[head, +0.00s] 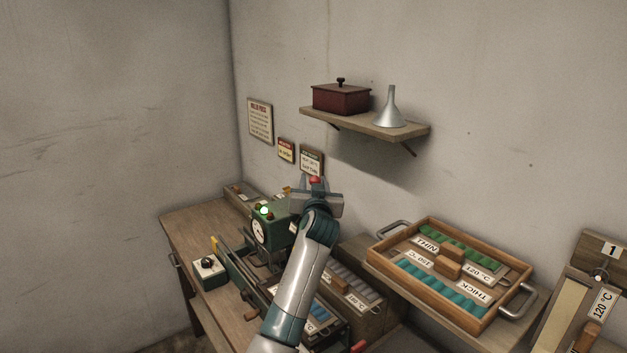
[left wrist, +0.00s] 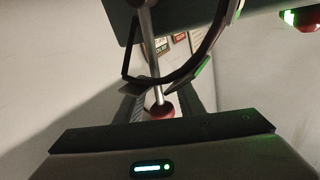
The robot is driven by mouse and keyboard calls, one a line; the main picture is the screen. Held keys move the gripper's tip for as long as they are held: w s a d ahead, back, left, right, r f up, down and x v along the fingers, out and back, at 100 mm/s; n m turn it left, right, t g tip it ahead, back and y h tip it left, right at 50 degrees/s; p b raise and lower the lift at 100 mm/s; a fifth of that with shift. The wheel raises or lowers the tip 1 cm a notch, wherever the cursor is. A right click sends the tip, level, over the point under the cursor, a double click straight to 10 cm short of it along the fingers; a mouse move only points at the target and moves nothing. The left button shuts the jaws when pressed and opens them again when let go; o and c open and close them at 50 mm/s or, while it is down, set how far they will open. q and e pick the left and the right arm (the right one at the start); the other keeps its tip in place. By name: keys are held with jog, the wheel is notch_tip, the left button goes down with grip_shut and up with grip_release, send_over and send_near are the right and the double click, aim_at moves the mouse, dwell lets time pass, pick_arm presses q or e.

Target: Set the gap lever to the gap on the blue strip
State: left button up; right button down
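My left gripper (head: 314,186) is at the back of the green machine (head: 275,233), in front of the wall signs. A red knob (head: 315,180) shows at its fingertips. In the left wrist view, the red knob (left wrist: 163,112) sits on the end of a metal rod between dark finger parts. Whether the fingers press on it is unclear. I cannot tell for sure that this rod is the gap lever. Blue pieces (head: 318,313) lie by the machine's lower front, partly behind my arm; no gap marking is readable. My right gripper is out of view.
A wooden tray (head: 385,262) with THIN and THICK labels and green and teal pieces stands right of my arm. A small control box (head: 208,271) sits left of the machine. A shelf (head: 340,124) with a red box and a funnel hangs above. The bench's left end (head: 184,226) has bare room.

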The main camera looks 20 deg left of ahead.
pick_arm(q)
jog(key=shift+w+a, duration=0.1)
jog(key=shift+w, duration=0.15)
grip_shut()
